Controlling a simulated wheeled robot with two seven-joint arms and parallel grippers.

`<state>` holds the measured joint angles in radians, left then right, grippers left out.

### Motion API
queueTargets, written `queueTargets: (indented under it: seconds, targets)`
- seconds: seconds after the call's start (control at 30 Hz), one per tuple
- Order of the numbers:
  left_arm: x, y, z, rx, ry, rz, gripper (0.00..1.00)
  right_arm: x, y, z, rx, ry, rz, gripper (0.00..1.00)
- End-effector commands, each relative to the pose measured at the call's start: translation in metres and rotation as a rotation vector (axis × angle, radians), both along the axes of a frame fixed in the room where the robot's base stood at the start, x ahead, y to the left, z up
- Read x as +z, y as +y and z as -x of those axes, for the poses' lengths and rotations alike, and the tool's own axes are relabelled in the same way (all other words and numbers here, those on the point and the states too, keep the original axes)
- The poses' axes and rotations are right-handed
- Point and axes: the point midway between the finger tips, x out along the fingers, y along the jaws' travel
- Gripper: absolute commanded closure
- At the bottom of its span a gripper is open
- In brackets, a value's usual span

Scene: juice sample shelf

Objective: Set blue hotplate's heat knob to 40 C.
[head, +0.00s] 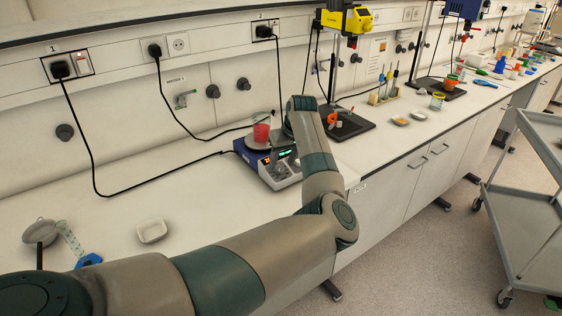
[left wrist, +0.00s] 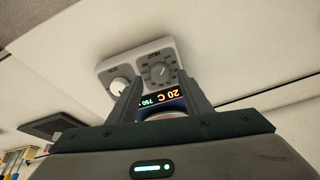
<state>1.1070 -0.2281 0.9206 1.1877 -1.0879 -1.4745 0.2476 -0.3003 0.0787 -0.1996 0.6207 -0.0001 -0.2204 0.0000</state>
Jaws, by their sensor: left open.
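The blue hotplate (head: 252,158) stands on the bench in the head view, with a grey front panel and a lit display. In the left wrist view its panel (left wrist: 185,50) appears upside down, with a grey heat knob (left wrist: 159,73) and a white knob (left wrist: 119,87) beside it. The display (left wrist: 160,97) reads 20 C and 750. My left gripper (left wrist: 160,78) is open, its fingers on either side of the heat knob in this view. I cannot tell whether they touch it. In the head view my arm hides part of the hotplate. My right gripper is not in view.
A beaker of red liquid (head: 261,131) is on the hotplate. A black stand base (head: 345,126) is just to the right. A white dish (head: 152,231) lies at the front left. Power cables run along the wall. Bare bench lies left of the hotplate.

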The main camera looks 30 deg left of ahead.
Motion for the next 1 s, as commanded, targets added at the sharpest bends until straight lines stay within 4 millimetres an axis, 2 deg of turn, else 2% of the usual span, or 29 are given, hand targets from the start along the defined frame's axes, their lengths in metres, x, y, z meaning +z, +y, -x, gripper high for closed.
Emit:
queueTargets:
  seconds: [0.23,0.6,0.77,0.8,1.0]
  targets:
    - [-0.02,0.008,-0.004,0.0,0.001,0.0,0.55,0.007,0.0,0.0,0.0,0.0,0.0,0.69]
    - [-0.023,0.009,-0.004,0.001,-0.001,-0.001,0.55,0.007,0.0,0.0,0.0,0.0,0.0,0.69]
    - [-0.023,0.009,-0.004,0.001,-0.001,-0.001,0.93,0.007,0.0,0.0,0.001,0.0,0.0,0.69]
    - [-0.023,0.009,-0.004,0.001,-0.001,-0.001,0.96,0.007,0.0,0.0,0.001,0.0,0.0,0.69]
    - [-0.022,0.009,-0.004,-0.006,0.002,-0.002,0.96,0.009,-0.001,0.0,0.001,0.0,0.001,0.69]
